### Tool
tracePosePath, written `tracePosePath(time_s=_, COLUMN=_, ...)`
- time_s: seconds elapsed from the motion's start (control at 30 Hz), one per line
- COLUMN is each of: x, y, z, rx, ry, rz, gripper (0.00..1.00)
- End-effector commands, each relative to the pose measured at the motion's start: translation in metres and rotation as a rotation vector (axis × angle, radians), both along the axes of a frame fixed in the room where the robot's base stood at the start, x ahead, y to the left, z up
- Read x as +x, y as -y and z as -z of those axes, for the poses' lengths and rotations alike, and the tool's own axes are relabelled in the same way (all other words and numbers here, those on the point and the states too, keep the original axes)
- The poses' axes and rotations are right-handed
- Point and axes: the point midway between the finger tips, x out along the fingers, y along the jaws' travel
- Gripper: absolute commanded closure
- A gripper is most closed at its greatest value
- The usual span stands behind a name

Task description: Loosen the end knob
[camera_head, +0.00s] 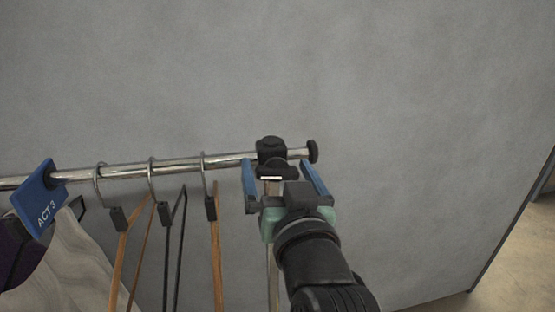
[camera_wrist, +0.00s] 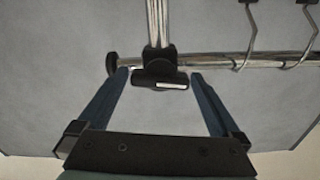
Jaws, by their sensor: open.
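A chrome rail (camera_head: 180,166) runs across the head view and ends at the right in a round black end cap (camera_head: 312,151). Just left of it a black clamp (camera_head: 271,150) joins the rail to an upright post. A black knob with a pale stripe (camera_wrist: 160,79) faces me on the clamp. My gripper (camera_head: 278,166) is open, its two blue fingers pointing at the clamp. In the wrist view the knob lies between the fingertips, with a gap on either side. The end cap (camera_wrist: 111,64) is just beyond the left fingertip.
Several hangers (camera_head: 208,200) hang left of my gripper, the nearest with a wooden arm close by. A blue "ACT 3" tag (camera_head: 40,200) and a pale garment (camera_head: 65,262) are further left. A grey wall (camera_head: 420,120) stands behind; the right side is clear.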

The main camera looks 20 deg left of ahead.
Motion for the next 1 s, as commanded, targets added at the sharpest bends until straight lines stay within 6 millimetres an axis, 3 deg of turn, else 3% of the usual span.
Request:
tracePosePath(time_s=0.4, x=0.0068, y=-0.0046, z=0.0007, rx=-0.001, ry=0.0, rz=0.001, gripper=0.0)
tracePosePath(time_s=0.8, x=0.0066, y=-0.0043, z=0.0007, rx=0.0, ry=0.0, rz=0.001, gripper=0.72)
tracePosePath(time_s=1.0, x=0.0065, y=-0.0047, z=0.0043, rx=-0.05, ry=0.036, rz=-0.001, gripper=0.73)
